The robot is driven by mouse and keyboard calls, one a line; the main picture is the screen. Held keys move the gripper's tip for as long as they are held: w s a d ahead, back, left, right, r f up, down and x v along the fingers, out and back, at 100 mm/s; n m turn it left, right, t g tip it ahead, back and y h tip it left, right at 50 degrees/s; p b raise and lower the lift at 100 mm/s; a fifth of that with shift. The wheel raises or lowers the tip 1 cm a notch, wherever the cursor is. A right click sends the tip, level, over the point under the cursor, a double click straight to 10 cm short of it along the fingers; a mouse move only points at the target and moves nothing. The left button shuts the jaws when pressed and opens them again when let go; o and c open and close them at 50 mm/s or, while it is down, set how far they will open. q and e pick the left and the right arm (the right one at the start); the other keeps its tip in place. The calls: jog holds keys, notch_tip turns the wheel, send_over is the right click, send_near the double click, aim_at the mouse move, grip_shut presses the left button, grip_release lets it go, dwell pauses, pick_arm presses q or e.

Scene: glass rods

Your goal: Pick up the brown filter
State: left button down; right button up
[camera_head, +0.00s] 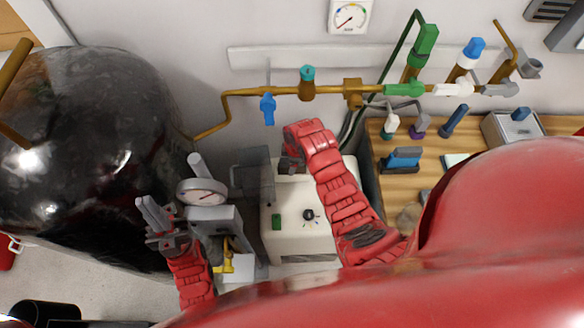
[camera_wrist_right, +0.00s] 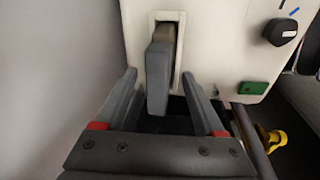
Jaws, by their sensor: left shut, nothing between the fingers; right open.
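A brownish piece (camera_wrist_right: 165,32), which looks like the brown filter, shows in a narrow slot of the white machine (camera_wrist_right: 222,50) in the right wrist view. A grey block (camera_wrist_right: 158,80) stands out from the slot in front of it and hides part of it. My right gripper (camera_wrist_right: 159,73) is open, with one finger on each side of the grey block. In the head view, my right gripper (camera_head: 288,152) is over the far left part of the white machine (camera_head: 290,225) and hides the filter. My left gripper (camera_head: 148,204) is shut and empty, left of the machine.
A large black tank (camera_head: 80,150) is at the left. Brass pipes with valves (camera_head: 307,88) run along the wall. A wooden bench (camera_head: 440,165) with small items is at the right.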

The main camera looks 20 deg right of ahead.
grip_shut()
jog(key=shift+r, duration=0.2)
dwell(0.4)
